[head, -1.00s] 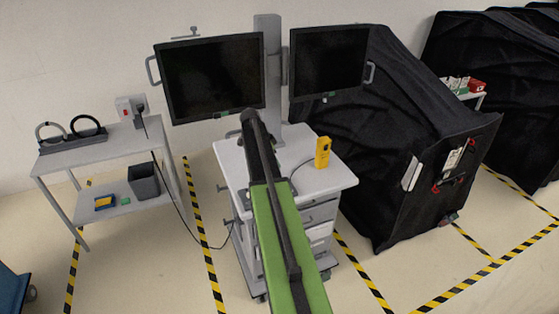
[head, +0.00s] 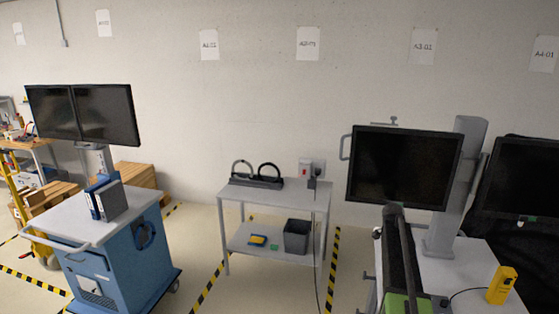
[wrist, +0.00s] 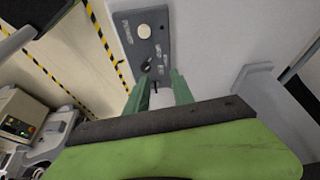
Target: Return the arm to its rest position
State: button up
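My arm (head: 400,262), with a green link and a dark link, reaches forward over the white cart (head: 452,268) in the head view. Its far end is in front of the lower edge of a black monitor (head: 405,165). The gripper itself cannot be made out there. In the wrist view my gripper (wrist: 162,85) shows two green fingers standing apart, with nothing held between them. Beyond the fingertips is a grey panel (wrist: 147,48) with a round white button and lettering. I cannot tell whether the fingers touch it.
A yellow device (head: 502,285) stands on the white cart. Left of it is a grey table (head: 234,194) with a dark bin (head: 297,237) on its lower shelf. A blue cart (head: 140,265) with two screens stands further left. Floor shows between the blue cart and the table.

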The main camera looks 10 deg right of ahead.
jog(key=s+a+f+n+y+b, duration=0.1)
jog(key=s+a+f+n+b, duration=0.2)
jog(key=a, duration=0.7)
jog(key=a+f+n+t+b, duration=0.1)
jog(key=a+f+n+b, duration=0.15)
jog(key=a+f, duration=0.45)
jog(key=s+a+f+n+y+b, duration=0.1)
jog(key=s+a+f+n+b, duration=0.15)
jog(key=a, duration=0.95)
jog(key=s+a+f+n+y+b, duration=0.2)
jog(key=s+a+n, duration=0.8)
jog(key=a+n, duration=0.2)
jog(key=shift+s+n, duration=0.25)
jog(key=shift+n, duration=0.35)
jog(key=shift+f, duration=0.1)
